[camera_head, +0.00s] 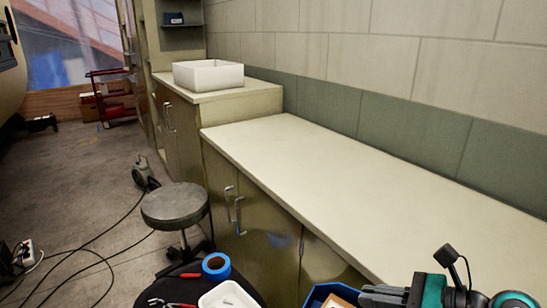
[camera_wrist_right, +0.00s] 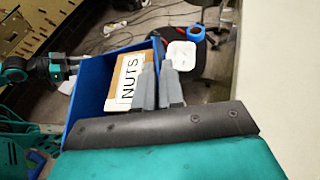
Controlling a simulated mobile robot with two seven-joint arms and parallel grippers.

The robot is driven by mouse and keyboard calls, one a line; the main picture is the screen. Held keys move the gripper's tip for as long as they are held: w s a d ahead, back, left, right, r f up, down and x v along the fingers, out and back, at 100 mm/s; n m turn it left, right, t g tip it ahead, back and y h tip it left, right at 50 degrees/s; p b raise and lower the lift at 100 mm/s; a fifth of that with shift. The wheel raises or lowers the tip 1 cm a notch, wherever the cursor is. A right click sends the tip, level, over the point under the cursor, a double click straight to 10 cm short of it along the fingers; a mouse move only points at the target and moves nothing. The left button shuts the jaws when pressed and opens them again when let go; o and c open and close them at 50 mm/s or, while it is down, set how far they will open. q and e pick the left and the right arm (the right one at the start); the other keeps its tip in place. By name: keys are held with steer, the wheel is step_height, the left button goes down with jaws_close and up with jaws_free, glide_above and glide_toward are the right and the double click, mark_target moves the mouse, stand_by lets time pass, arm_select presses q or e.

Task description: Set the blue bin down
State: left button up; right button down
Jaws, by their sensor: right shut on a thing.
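The blue bin (camera_head: 317,294) shows only partly at the bottom of the head view, in front of the long counter (camera_head: 340,175). In the right wrist view the blue bin (camera_wrist_right: 88,95) holds a brown box with a white label reading NUTS (camera_wrist_right: 128,80). My right gripper (camera_head: 372,294) is shut on the bin's wall; its grey fingers (camera_wrist_right: 158,72) show at the bin's near right side. My left gripper (camera_wrist_right: 68,66) appears at the left of the wrist view, by the bin's far left edge; its jaw state is unclear.
The counter top is bare. A white bin (camera_head: 208,76) stands on the higher cabinet (camera_head: 235,96) behind. A round stool (camera_head: 175,206) stands before the cabinets. Blue tape (camera_head: 216,266) and a white tray (camera_head: 230,297) lie on a dark seat below. Cables cross the floor.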

steer(key=shift+a+r+n+y, duration=0.15)
steer(key=shift+a+r, duration=0.05)
steer(key=shift+a, duration=0.3)
steer(key=shift+a+r+n+y, duration=0.15)
steer(key=shift+a+r, duration=0.05)
steer(key=shift+a, duration=0.3)
steer(key=shift+a+r+g, duration=0.3)
